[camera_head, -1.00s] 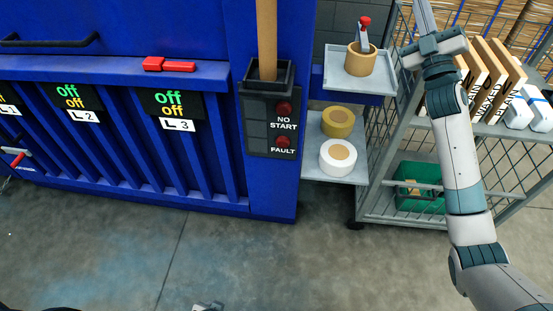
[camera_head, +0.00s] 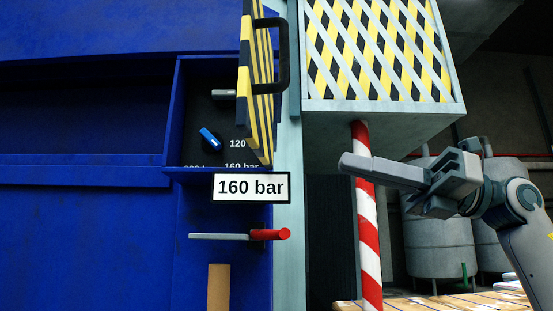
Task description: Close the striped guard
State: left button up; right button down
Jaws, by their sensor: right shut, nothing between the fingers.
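The striped guard (camera_head: 258,100) is a yellow and black panel with a dark bar handle (camera_head: 281,56). It stands open, swung outward and seen nearly edge-on, in front of the recess in the blue machine. Inside the recess (camera_head: 190,120) are a blue knob (camera_head: 210,140) and a dial marked 120 and 160 bar. My right gripper (camera_head: 350,165) is shut and empty, to the right of the guard and below its handle, apart from it. My left gripper is not in view.
A "160 bar" sign (camera_head: 251,188) and a red-handled lever (camera_head: 270,234) sit below the guard. A yellow-black lattice box (camera_head: 380,105) is at upper right, above a red-white striped pole (camera_head: 367,235). Grey tanks (camera_head: 440,240) stand behind my right arm.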

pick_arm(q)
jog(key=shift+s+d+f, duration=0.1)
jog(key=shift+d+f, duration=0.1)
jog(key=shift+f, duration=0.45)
pick_arm(e)
jog(key=s+d+r+n+t+h, duration=0.1)
jog(key=s+r+t+h, duration=0.1)
jog(key=s, duration=0.5)
jog(key=shift+d+r+t+h, duration=0.35)
jog(key=shift+r+h, duration=0.25)
jog(key=shift+r, duration=0.35)
jog(key=shift+a, duration=0.15)
jog(key=p, duration=0.2)
send_near(251, 130)
jog(key=a, duration=0.2)
jog(key=a+p, duration=0.1)
jog(key=a, duration=0.2)
jog(key=shift+w+a, duration=0.3)
jog(key=shift+a, duration=0.1)
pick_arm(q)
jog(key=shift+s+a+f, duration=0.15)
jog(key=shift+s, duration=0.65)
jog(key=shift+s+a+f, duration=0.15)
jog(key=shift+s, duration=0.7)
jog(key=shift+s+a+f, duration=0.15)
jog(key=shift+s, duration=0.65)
pick_arm(e)
jog(key=shift+a, duration=0.35)
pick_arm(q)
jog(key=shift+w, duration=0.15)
